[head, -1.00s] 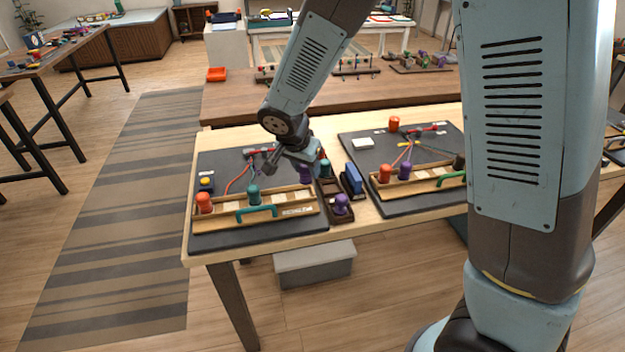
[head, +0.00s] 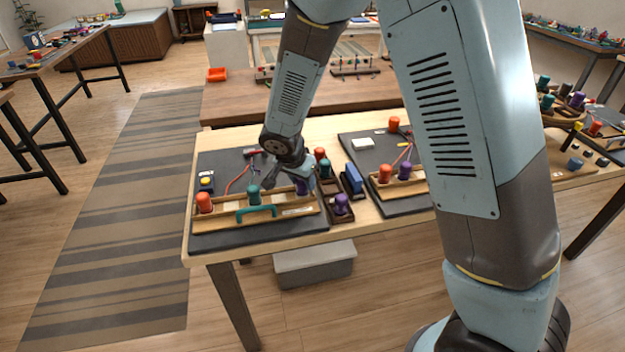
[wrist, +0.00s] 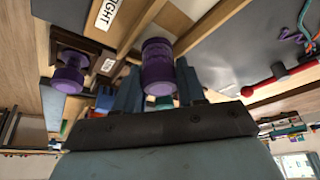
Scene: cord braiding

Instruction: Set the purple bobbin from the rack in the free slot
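A purple bobbin (wrist: 157,66) is between the two fingers of my gripper (wrist: 160,88) in the wrist view, with the fingers close against its sides. In the head view my gripper (head: 302,181) is low over the right end of the left board's wooden holder (head: 233,222). Whether the bobbin is seated in a slot or just above it cannot be told. An orange bobbin (head: 204,202) and a teal bobbin (head: 253,194) stand in this holder. The dark rack (head: 334,186) to its right holds another purple bobbin (head: 341,204), also in the wrist view (wrist: 69,74), plus teal and orange ones.
A teal handle (head: 256,212) arches on the holder's front. A blue block (head: 353,179) lies right of the rack. A second dark board (head: 392,208) with its own bobbins is farther right. A red clip (wrist: 278,72) and cords lie behind the holder.

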